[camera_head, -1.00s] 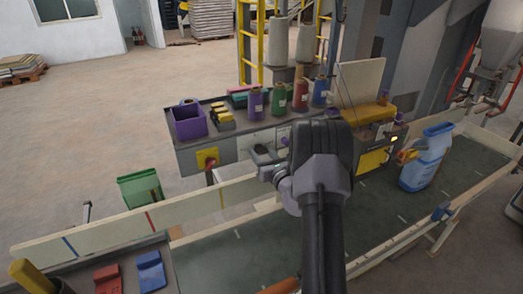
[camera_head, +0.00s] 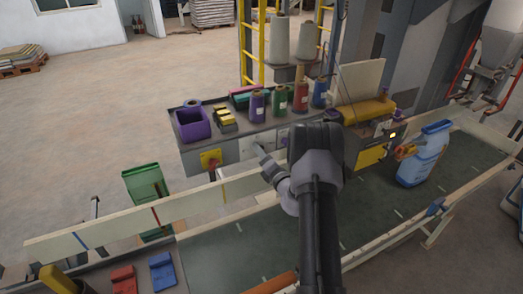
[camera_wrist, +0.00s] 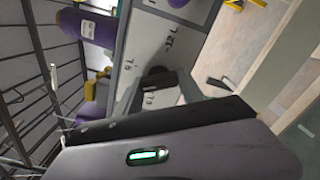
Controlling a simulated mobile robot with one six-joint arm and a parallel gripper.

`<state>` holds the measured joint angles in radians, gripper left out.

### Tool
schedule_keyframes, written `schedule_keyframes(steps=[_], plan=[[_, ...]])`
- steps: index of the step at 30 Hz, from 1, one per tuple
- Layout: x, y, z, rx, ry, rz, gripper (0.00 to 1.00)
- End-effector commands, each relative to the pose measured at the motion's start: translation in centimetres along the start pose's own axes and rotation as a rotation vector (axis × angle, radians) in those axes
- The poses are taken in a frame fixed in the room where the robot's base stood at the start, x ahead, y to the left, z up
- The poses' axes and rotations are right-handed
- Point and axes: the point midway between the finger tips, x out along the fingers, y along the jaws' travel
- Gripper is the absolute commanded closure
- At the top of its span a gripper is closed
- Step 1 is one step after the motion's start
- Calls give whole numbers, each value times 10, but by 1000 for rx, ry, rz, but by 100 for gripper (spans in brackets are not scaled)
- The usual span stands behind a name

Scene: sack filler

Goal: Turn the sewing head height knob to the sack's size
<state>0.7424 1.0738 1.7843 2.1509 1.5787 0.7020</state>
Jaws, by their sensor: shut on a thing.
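My gripper (camera_wrist: 165,92) is at the front panel (camera_wrist: 150,35) of the workbench. Its fingers close on a dark knob (camera_wrist: 155,80), which they and the gripper body partly hide. Labels are printed on the pale panel around the knob; one looks like "12 L", but the rest are unclear. I cannot tell which mark the knob points to. In the head view my gripper (camera_head: 270,166) shows beside the panel, left of my arm, and the knob is hidden. A blue and white sack (camera_head: 424,158) stands upright on the conveyor at the right.
The bench top holds a purple bin (camera_head: 192,126) and several coloured thread spools (camera_head: 258,106). A yellow emergency-stop-like plate (camera_head: 210,158) is on its front. The conveyor's pale side rail (camera_head: 190,205) runs between my arm and the bench. A green bin (camera_head: 147,183) stands on the floor at left.

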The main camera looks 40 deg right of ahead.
Motion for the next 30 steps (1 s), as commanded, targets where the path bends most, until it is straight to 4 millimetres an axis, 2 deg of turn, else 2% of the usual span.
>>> schedule_keyframes(steps=[15, 30], plan=[[0, 2, 0, 404, 2, -2, 95], [0, 2, 0, 540, 1, -1, 95]])
